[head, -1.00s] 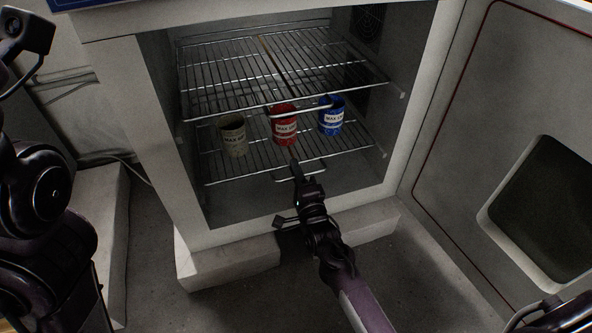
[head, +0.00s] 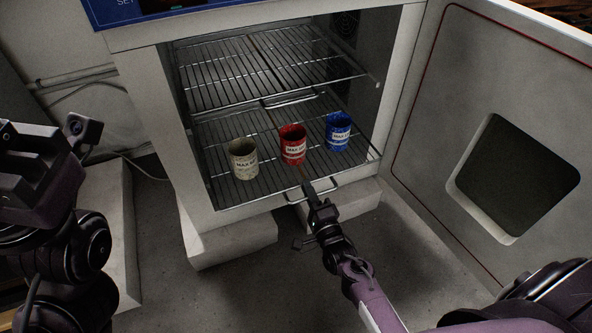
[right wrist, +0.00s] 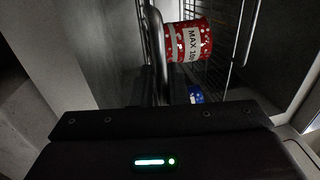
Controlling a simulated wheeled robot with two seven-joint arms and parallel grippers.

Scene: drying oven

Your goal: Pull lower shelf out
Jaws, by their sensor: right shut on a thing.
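The lower shelf (head: 275,185) is a wire rack that sticks out toward the front of the open oven. A beige can (head: 243,160), a red can (head: 292,145) and a blue can (head: 338,132) stand upright on it. My right gripper (head: 308,187) is at the shelf's front handle (head: 325,190) and shut on it. In the right wrist view the handle bar (right wrist: 157,50) runs between the fingers, with the red can (right wrist: 188,42) close beyond. My left gripper (head: 40,170) is at the left, away from the oven; its fingers are unclear.
The upper shelf (head: 270,70) sits inside the oven above the cans. The oven door (head: 420,150) stands open on the right. Feet or blocks (head: 235,238) are under the oven. The floor (head: 250,290) in front is clear.

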